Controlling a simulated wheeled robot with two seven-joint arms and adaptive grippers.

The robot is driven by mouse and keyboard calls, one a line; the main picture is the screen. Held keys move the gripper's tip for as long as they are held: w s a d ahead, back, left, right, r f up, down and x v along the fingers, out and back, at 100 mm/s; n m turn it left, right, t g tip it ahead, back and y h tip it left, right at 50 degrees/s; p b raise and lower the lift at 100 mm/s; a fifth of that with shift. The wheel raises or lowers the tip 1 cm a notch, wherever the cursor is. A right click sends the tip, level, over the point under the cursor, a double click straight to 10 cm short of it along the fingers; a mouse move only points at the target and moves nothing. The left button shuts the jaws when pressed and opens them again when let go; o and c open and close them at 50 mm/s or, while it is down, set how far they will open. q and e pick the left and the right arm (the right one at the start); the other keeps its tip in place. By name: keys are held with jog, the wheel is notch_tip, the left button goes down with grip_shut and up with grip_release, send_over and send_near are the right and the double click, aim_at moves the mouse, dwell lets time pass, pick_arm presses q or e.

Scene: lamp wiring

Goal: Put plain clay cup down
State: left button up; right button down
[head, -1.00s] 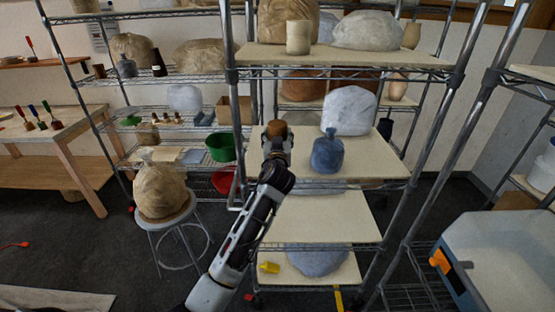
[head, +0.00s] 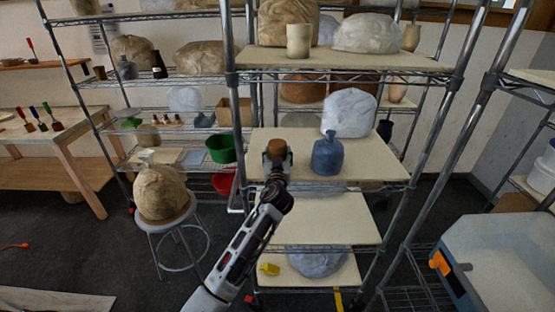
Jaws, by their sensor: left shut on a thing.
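A brown clay cup (head: 277,147) is in my left gripper (head: 276,157), at the left part of the middle shelf board (head: 377,163) of the near rack. My left gripper is shut on the cup, and the arm reaches up to it from below. The gripper hides the cup's lower part, so I cannot tell whether the cup touches the board. My right gripper is not in view.
A blue bottle (head: 327,154) stands on the same board, right of the cup, with a white bagged lump (head: 349,111) behind it. A rack post (head: 235,110) rises at the left. A pale cup (head: 298,40) stands on the board above. The board's right part is clear.

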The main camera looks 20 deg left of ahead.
pick_arm(q)
jog(key=shift+f, duration=0.75)
jog(key=shift+f, duration=0.15)
jog(key=o, duration=1.2)
